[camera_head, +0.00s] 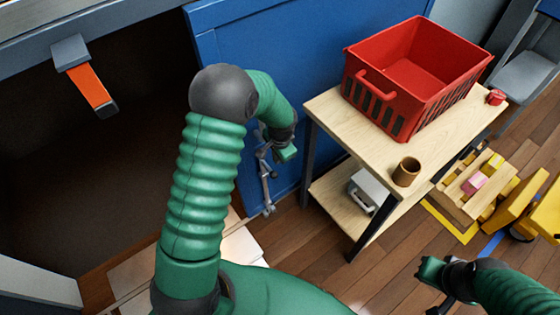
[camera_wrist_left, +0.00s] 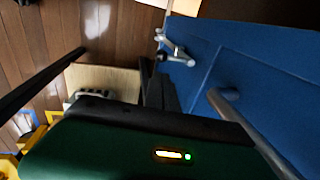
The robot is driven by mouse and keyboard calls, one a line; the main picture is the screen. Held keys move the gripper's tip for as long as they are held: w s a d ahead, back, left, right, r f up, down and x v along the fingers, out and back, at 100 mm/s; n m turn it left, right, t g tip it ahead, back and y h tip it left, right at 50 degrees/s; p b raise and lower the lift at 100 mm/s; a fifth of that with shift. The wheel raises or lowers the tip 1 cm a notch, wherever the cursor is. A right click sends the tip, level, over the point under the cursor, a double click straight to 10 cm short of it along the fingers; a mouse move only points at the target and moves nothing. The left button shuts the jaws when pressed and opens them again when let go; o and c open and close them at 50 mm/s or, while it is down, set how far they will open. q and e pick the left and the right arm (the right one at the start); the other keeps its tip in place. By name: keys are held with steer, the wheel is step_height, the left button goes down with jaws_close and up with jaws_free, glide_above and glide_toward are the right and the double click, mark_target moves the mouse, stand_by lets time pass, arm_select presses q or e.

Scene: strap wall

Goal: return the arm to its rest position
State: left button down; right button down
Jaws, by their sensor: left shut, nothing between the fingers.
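My left arm rises from the bottom of the head view, bends at a dark elbow and reaches down to my left gripper (camera_head: 265,150), beside the blue panel (camera_head: 325,55). In the left wrist view, my left gripper's dark fingers (camera_wrist_left: 157,85) are together with nothing held. A silver jointed fitting (camera_head: 266,185) lies close below the gripper; I cannot tell whether they touch. It also shows in the left wrist view (camera_wrist_left: 176,46), apart from the fingers. My right gripper (camera_head: 440,298) is at the lower right, with its finger opening unclear.
An orange strap (camera_head: 92,90) hangs at the upper left before a dark opening. A wooden-topped table (camera_head: 335,112) holds a red crate (camera_head: 430,65) and brown cup (camera_head: 406,171). A grey box (camera_head: 368,190) sits on its lower shelf. Yellow items (camera_head: 520,205) stand at right.

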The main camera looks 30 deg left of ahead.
arm_select(q)
steer(key=shift+v, duration=1)
steer(key=shift+s, duration=0.1)
